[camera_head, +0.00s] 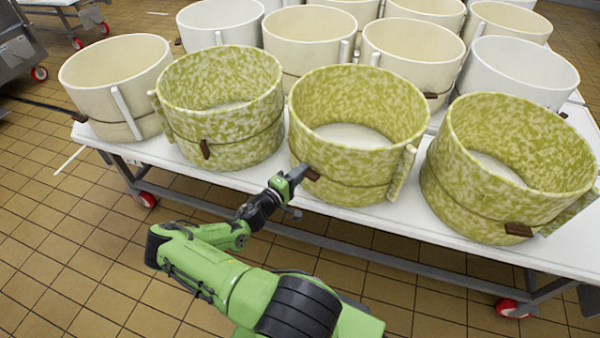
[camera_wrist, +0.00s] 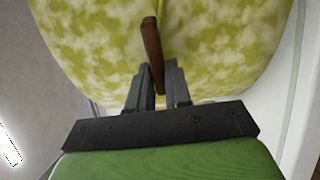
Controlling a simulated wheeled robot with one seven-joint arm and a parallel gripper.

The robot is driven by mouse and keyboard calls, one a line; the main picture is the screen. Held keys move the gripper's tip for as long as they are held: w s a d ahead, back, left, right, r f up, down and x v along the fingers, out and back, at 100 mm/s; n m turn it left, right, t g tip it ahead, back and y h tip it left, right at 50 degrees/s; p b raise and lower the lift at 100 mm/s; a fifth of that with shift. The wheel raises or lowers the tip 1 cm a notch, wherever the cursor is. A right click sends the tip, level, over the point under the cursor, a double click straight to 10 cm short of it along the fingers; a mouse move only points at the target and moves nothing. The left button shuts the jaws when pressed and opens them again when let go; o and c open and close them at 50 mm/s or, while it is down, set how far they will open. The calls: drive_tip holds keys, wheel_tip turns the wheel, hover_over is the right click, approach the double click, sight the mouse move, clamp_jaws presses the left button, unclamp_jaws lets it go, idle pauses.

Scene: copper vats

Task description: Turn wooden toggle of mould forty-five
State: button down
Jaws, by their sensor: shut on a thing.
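A green-mottled mould (camera_head: 350,140) stands on the white table in the middle of the front row. No number is legible on it. Its brown wooden toggle (camera_head: 313,174) sits on the cord around its wall, at the left front. My gripper (camera_head: 302,173) reaches it from the left front and is shut on it. In the wrist view the toggle (camera_wrist: 152,50) runs nearly lengthwise between the two dark fingers of my gripper (camera_wrist: 161,75). The mottled wall (camera_wrist: 220,45) lies right behind. The toggle's near end is partly between the fingers.
Green-mottled moulds stand left (camera_head: 220,110) and right (camera_head: 505,165), each with its own toggle (camera_head: 205,149) (camera_head: 519,230). Plain cream and white moulds crowd behind. The white table (camera_head: 255,182) has red-wheeled legs. Tiled floor (camera_head: 60,240) is free at left.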

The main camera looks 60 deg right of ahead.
drive_tip(key=c, duration=1.1)
unclamp_jaws()
drive_tip(key=shift+c, duration=0.2)
drive_tip(key=p+v, duration=0.2)
drive_tip(key=v, duration=1.3)
drive_tip(key=shift+a, duration=0.4)
drive_tip(key=shift+w, duration=0.15)
drive_tip(key=shift+r, duration=0.1)
